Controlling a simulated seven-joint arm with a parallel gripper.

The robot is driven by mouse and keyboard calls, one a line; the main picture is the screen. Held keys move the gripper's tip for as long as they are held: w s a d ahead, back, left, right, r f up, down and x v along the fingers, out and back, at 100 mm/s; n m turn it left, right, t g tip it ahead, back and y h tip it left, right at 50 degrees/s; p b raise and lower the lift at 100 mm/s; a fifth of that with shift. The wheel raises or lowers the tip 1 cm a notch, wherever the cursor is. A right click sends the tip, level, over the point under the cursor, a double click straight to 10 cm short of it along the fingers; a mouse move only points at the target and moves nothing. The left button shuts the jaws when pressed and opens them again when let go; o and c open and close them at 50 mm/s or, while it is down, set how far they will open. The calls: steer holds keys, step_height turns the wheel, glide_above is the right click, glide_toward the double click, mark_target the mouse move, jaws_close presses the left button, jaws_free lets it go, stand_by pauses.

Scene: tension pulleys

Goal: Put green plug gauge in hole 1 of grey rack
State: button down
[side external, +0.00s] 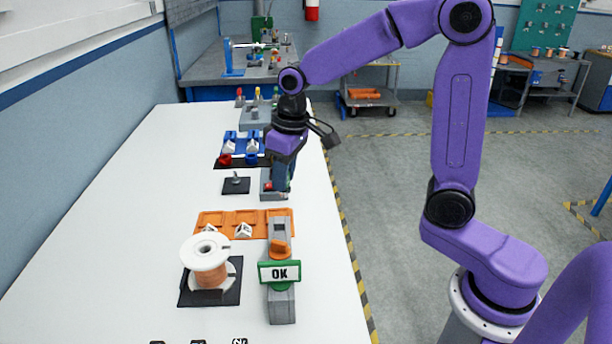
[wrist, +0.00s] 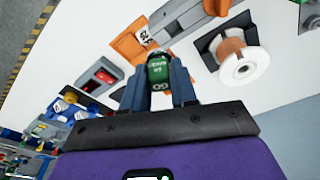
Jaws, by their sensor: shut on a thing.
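My gripper (wrist: 157,88) is shut on the green plug gauge (wrist: 158,70), which shows between the fingers in the wrist view with white lettering on it. In the side external view my gripper (side external: 281,186) points down over a small grey block with a red part (side external: 268,185); the gauge is hidden there. A grey rack (side external: 256,118) stands at the far end of the table with several upright pieces with coloured tops, red, yellow and green among them. It is well beyond my gripper. Its hole numbers cannot be read.
Near my gripper are an orange tray (side external: 205,228), a black pad with a grey peg (side external: 236,185), and blue holders (side external: 243,143) behind red and blue cups. The table's left side is clear.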

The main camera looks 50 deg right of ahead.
steer(key=shift+n, duration=0.3)
steer(key=shift+s+a+f, duration=0.1)
steer(key=shift+a+f, duration=0.35)
steer(key=shift+f, duration=0.45)
steer(key=shift+s+a+f, duration=0.1)
steer(key=shift+a+f, duration=0.3)
steer(key=shift+f, duration=0.55)
steer(key=shift+s+a+f, duration=0.1)
steer(key=shift+a+f, duration=0.35)
steer(key=shift+f, duration=0.45)
steer(key=shift+f, duration=0.45)
steer(key=shift+f, duration=0.85)
steer(key=c, duration=0.8)
jaws_free()
